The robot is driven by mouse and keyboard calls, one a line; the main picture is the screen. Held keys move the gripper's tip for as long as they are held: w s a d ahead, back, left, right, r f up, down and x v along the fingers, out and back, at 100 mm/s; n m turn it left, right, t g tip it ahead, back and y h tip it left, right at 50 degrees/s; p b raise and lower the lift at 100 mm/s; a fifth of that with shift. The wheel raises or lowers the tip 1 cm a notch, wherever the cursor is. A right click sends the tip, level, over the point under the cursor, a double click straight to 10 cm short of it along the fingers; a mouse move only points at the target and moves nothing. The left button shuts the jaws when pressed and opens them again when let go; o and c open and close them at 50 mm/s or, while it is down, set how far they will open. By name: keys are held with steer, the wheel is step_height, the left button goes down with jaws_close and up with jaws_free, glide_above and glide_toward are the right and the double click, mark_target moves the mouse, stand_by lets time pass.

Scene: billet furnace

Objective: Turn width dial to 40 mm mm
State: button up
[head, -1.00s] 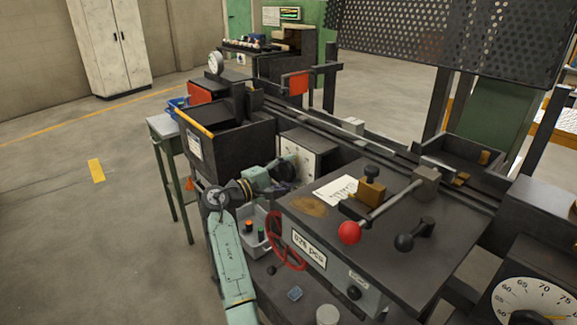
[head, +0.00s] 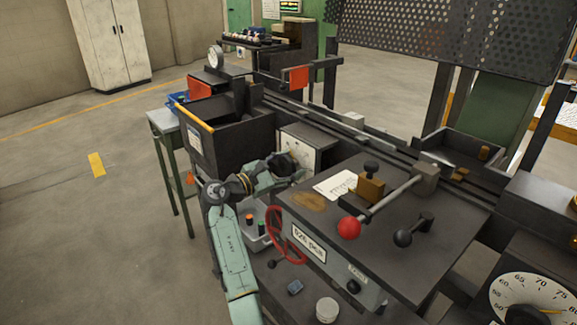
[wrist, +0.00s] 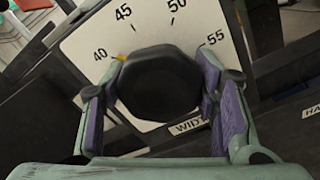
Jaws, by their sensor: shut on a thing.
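The width dial is a pale plate (wrist: 90,42) with a black knob (wrist: 160,85) in the wrist view. The numbers 40, 45, 50 and 55 show around it. A small yellow pointer (wrist: 121,57) at the knob's upper left edge sits close to 40, slightly toward 45. My gripper (wrist: 160,80) is shut on the knob, with a purple-padded finger on its left and right sides. In the head view the plate (head: 301,142) is partly hidden behind my gripper (head: 284,172), and the pointer cannot be made out.
A lever with a red ball (head: 349,228) and a black crank (head: 404,238) stand on the machine top. Another dial (head: 535,305) is at lower right. Open floor lies to the left.

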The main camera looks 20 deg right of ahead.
steer(key=shift+n, duration=0.5)
steer(key=o, duration=1.2)
steer(key=shift+a, duration=0.1)
steer(key=v, duration=1.2)
